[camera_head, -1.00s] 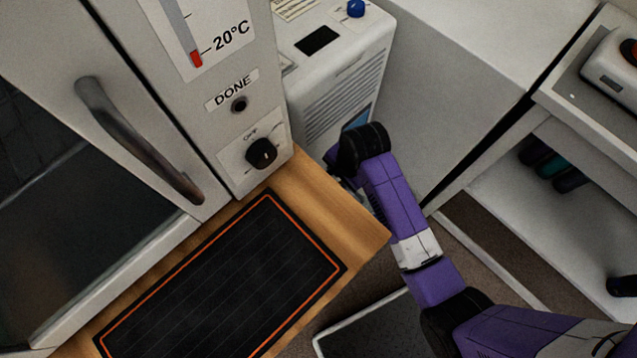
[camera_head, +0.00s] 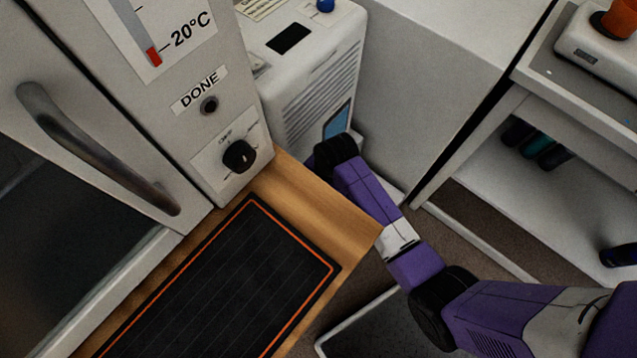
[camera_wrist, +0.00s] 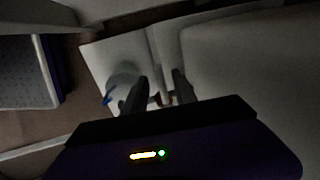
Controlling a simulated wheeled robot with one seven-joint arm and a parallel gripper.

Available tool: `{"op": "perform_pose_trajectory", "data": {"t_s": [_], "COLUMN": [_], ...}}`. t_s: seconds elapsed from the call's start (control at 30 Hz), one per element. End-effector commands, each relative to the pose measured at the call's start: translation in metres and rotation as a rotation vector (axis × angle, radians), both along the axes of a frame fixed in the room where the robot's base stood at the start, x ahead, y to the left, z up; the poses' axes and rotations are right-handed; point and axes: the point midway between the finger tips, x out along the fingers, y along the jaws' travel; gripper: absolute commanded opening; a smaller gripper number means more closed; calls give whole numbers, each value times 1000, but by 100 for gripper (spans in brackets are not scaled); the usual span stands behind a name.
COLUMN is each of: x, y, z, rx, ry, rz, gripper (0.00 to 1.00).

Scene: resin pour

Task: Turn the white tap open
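I cannot make out a white tap for certain in any view. In the dark wrist view, my gripper (camera_wrist: 160,84) has its two dark fingers apart, pointing at a pale surface. A small dim part (camera_wrist: 156,99) shows between the fingers; I cannot tell if it is the tap or whether the fingers touch it. A pale rounded vessel (camera_wrist: 122,72) stands just left of the fingers, with a small blue part (camera_wrist: 107,100) at its lower left. In the head view my purple arm reaches down beside the white machine, and its fingers are hidden.
The white machine (camera_head: 318,95) with a blue knob (camera_head: 325,5) stands left of my arm. A wooden counter (camera_head: 345,215) with a black mat (camera_head: 215,290) juts out close by. The oven's door handle (camera_head: 95,150) is at left. A white shelf unit (camera_head: 500,190) stands at right.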

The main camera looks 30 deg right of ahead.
Motion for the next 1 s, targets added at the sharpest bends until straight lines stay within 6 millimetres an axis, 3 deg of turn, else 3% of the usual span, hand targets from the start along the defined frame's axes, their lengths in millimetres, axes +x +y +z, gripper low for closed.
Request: {"op": "perform_pose_trajectory", "data": {"t_s": [0.03, 0.17, 1.0], "x": [0, 0, 0], "y": [0, 0, 0], "z": [0, 0, 0], "rx": [0, 0, 0], "ry": [0, 0, 0], "rz": [0, 0, -1], "gripper": [24, 0, 0]}}
